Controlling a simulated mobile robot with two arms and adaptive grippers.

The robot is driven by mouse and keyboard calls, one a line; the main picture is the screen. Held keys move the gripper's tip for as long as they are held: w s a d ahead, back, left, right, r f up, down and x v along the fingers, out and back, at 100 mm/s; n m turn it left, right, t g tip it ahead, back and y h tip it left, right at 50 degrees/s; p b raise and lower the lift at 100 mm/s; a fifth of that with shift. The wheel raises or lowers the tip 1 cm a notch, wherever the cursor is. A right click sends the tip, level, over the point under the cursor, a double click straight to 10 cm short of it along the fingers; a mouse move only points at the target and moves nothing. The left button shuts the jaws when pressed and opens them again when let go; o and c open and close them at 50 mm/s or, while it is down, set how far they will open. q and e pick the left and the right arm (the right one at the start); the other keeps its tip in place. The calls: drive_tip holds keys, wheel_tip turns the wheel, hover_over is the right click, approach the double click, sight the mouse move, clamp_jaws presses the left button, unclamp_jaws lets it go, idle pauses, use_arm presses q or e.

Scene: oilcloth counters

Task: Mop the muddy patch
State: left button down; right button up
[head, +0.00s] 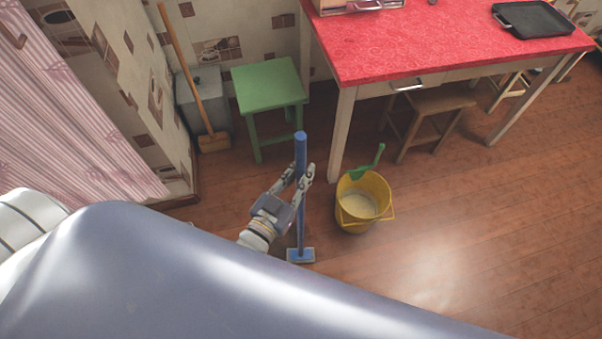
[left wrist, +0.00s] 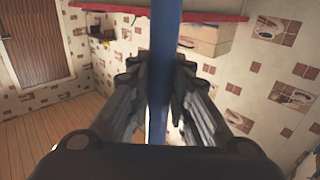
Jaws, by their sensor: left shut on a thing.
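A blue mop (head: 300,215) stands roughly upright in the head view, its flat blue and grey head (head: 300,255) at floor level. My left gripper (head: 304,179) is shut on the mop's handle at about mid-height. In the left wrist view the blue handle (left wrist: 163,70) runs between the two fingers (left wrist: 160,90). No muddy patch shows clearly in either view. My right gripper is not in view.
A yellow bucket (head: 348,212) with a green-handled tool (head: 369,164) stands right of the mop. A green stool (head: 268,86), a broom (head: 186,72) and a grey bin (head: 205,92) stand behind. A red-topped table (head: 430,45) is at the back right. Wooden floor (head: 500,220) is clear at right.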

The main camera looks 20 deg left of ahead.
use_arm(q)
drive_tip(key=shift+w+a+f, duration=0.1)
drive_tip(key=shift+w+a, duration=0.55)
drive_tip(key=shift+w, duration=0.3)
drive_tip(key=shift+w+a, duration=0.6)
drive_tip(key=shift+w, duration=0.3)
drive_tip(key=w+a, duration=0.1)
drive_tip(key=w, duration=0.1)
drive_tip(key=w+a, duration=0.1)
drive_tip(key=shift+w+a, duration=0.3)
drive_tip(key=shift+w, duration=0.05)
drive_tip(key=shift+w+a+r, duration=0.1)
drive_tip(key=shift+w+a, duration=0.3)
drive_tip(key=shift+w, duration=0.25)
drive_tip(key=shift+w+a+r, duration=0.1)
drive_tip(key=shift+w+a, duration=0.25)
drive_tip(key=shift+w, duration=0.3)
drive_tip(key=shift+w+a+r, duration=0.1)
drive_tip(key=shift+w+a, duration=0.3)
drive_tip(key=shift+w, duration=0.35)
